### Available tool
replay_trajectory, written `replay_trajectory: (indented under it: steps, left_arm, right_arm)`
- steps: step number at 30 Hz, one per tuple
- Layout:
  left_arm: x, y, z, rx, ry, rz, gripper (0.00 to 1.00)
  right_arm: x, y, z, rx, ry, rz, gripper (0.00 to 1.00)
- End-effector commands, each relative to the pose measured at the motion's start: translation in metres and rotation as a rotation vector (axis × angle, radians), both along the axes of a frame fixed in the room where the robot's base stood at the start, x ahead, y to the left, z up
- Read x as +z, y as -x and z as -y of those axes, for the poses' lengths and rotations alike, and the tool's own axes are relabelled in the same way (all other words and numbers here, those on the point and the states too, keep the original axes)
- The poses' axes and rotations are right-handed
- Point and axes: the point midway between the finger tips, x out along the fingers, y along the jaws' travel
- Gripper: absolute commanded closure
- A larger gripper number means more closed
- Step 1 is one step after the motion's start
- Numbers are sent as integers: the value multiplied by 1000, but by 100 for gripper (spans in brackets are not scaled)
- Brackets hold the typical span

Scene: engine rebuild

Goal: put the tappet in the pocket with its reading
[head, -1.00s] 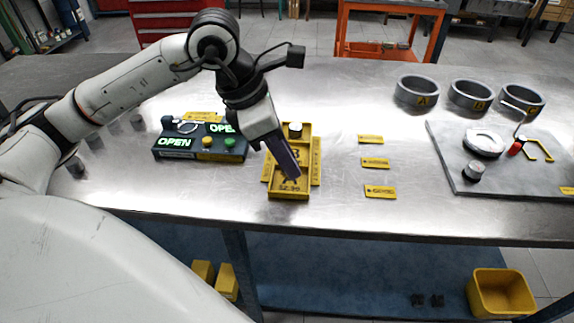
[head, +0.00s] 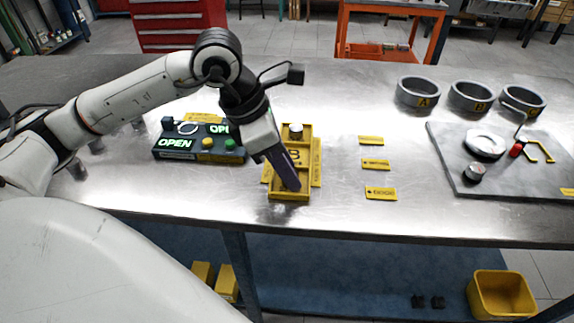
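A yellow tray (head: 310,192) with a row of pockets and a letter B inside stands on the steel table. A small pale-topped cylinder (head: 296,130), which looks like a tappet, sits in its far pocket. My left gripper (head: 291,185) reaches down into the near pocket, with its dark fingers seen edge-on. I cannot tell whether they are apart or whether they hold a tappet. The fingers cover most of the near pocket and its marking. My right gripper is not in view.
A dark box (head: 195,145) with green OPEN displays and buttons stands left of the tray. Yellow labels (head: 375,164) lie to its right. Grey rings (head: 420,92) and a grey plate (head: 450,180) with parts are farther right. Small cylinders (head: 75,168) stand by my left arm.

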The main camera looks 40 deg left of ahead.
Motion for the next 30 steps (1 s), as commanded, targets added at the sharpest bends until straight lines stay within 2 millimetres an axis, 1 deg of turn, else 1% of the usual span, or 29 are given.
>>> replay_trajectory:
  steps: [5, 12, 16, 21, 30]
  left_arm:
    - [29, 7, -8, 1, -2, 7, 68]
    - [78, 23, -21, 2, -1, 6, 68]
    - [98, 29, -26, 0, 0, 5, 68]
    - [110, 34, -29, 1, 0, 3, 68]
    - [111, 35, -30, 0, -1, 1, 68]
  right_arm:
    - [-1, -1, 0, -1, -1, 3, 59]
    - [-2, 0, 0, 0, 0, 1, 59]
    - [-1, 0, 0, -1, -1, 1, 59]
    - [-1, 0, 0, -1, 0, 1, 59]
    - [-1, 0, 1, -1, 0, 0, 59]
